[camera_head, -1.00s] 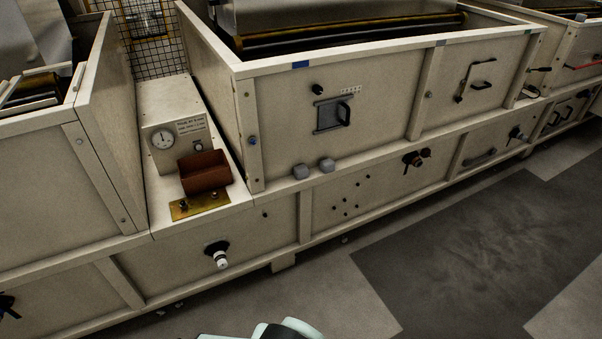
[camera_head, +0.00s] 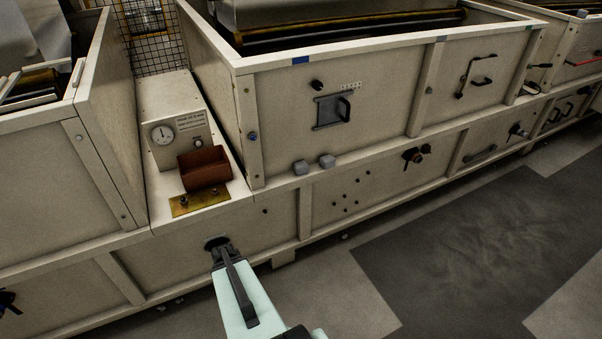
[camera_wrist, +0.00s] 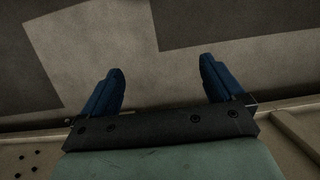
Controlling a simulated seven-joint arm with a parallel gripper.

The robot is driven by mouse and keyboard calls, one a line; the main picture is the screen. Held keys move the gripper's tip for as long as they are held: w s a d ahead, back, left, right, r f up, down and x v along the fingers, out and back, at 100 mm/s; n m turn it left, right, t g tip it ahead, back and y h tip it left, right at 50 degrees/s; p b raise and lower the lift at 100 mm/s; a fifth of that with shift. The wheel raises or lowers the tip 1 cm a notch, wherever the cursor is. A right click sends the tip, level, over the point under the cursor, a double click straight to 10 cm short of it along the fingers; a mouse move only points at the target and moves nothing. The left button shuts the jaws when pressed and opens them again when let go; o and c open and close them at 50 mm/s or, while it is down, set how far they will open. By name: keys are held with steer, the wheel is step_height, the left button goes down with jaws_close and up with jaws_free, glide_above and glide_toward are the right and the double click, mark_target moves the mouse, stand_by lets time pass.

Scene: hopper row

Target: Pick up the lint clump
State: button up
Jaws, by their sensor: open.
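I cannot pick out a lint clump with certainty.
A reddish-brown open bin (camera_head: 205,168) stands in front of a gauge box (camera_head: 178,128) on the ledge. A brass plate (camera_head: 200,201) lies before it. Knobs and handles stick out from the panels. The floor (camera_head: 450,250) at the right is clear.

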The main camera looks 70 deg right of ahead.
steer(key=s+d+r+m+t+h, duration=0.15)
steer(key=s+d+r, duration=0.5)
steer(key=d, duration=0.65)
steer(key=s+d+r+m+t+h, duration=0.1)
steer(key=s+d+r+m+h, duration=0.15)
steer(key=d+r, duration=0.9)
steer(key=s+d+r+m+t+h, duration=0.15)
steer(key=s+d+r, duration=0.35)
steer(key=d, duration=1.1)
steer(key=n+t, duration=0.2)
glide_toward(302, 165)
step_height(302, 165, up, 2)
steer(key=s+a, duration=0.2)
steer(key=n+h, duration=0.1)
steer(key=n, duration=0.3)
steer(key=shift+m+t, duration=0.25)
steer(key=shift+t, duration=0.05)
steer(key=x, duration=0.8)
steer(key=shift+w+d+r, duration=0.1)
steer(key=shift+w+d, duration=0.05)
steer(key=shift+d, duration=0.1)
steer(key=shift+x, duration=2.75)
steer(key=shift+a, duration=0.15)
steer(key=shift+c, duration=0.2)
